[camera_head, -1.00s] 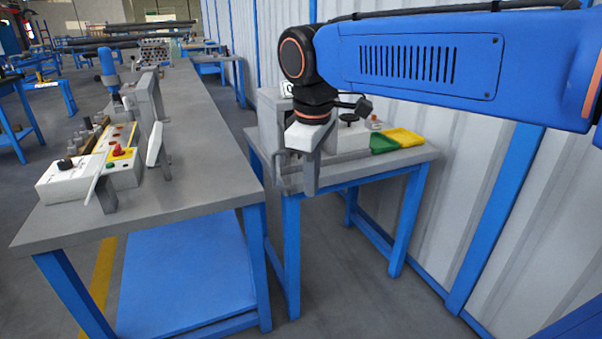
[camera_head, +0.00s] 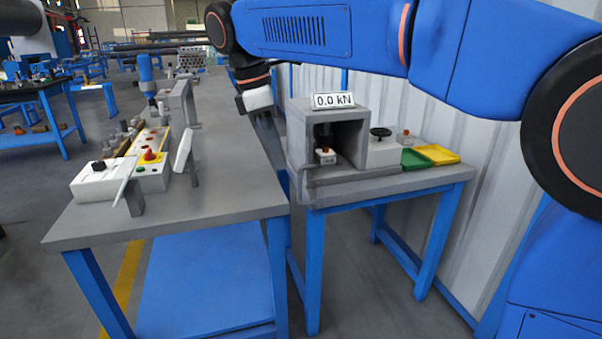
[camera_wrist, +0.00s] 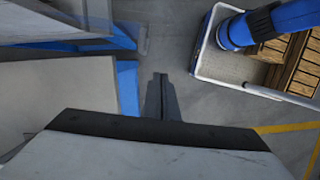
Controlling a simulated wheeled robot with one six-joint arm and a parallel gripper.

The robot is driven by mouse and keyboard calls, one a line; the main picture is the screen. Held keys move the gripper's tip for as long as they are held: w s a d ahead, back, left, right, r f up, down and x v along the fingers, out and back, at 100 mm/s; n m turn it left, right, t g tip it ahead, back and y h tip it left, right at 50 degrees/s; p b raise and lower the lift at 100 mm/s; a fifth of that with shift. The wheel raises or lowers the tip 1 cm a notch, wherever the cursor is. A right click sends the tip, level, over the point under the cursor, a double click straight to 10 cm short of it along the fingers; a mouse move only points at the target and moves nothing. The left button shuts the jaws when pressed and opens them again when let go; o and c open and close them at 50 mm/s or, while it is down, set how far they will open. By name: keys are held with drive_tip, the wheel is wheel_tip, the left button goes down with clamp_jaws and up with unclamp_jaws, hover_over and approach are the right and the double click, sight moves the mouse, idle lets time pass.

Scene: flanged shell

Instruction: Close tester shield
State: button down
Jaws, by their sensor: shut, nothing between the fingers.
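The tester (camera_head: 357,109) is a grey box on the right-hand table, with a "0.0 kN" display on top. Its front bay is visible, with a dark ram above a small light block (camera_head: 325,156). A grey bar (camera_head: 365,176) runs low across its front; I cannot tell whether it belongs to the shield. No shield panel can be made out clearly in the head view. A faint see-through edge (camera_wrist: 144,38) beside a grey block shows in the wrist view and may be part of it. My gripper (camera_head: 272,140) is left of the tester, pointing down, shut and empty; its fingers also show in the wrist view (camera_wrist: 160,80).
The long grey bench (camera_head: 225,185) stands left of the tester table, carrying a white control box (camera_head: 105,180) and fixtures. Green (camera_head: 414,158) and yellow (camera_head: 437,153) trays lie right of the tester. A narrow floor gap separates the tables.

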drive_tip(key=d+f, duration=0.6)
drive_tip(key=f, duration=0.3)
drive_tip(key=shift+w+d, duration=0.15)
drive_tip(key=shift+w, duration=0.2)
